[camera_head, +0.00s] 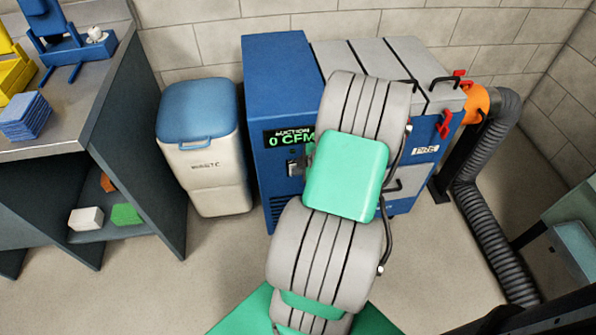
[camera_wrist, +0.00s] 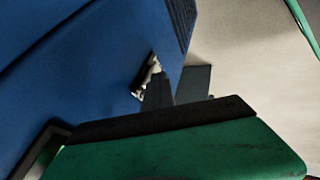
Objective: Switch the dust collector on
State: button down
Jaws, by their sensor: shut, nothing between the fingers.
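The dust collector (camera_head: 283,70) is a large blue cabinet with a grey ribbed section to its right. Its front display (camera_head: 290,138) reads 0 CFM in green. In the wrist view, the switch (camera_wrist: 148,76) shows as a light and dark recess on the blue panel (camera_wrist: 95,70). My gripper (camera_wrist: 165,88) is shut and empty, its dark fingers close beside the switch; I cannot tell whether they touch it. The gripper is hidden behind my arm in the head view.
A white bin with a blue lid (camera_head: 200,145) stands left of the collector. A workbench (camera_head: 75,100) is at the far left. A black hose (camera_head: 490,230) runs down from an orange fitting (camera_head: 480,98) at the right. Bare floor lies in front.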

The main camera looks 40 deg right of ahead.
jog(key=s+a+r+p, duration=0.1)
jog(key=s+r+p, duration=0.1)
jog(key=s+r, duration=0.6)
jog(key=shift+s+a+r+p, duration=0.3)
jog(key=shift+s+a, duration=0.1)
jog(key=shift+s, duration=0.15)
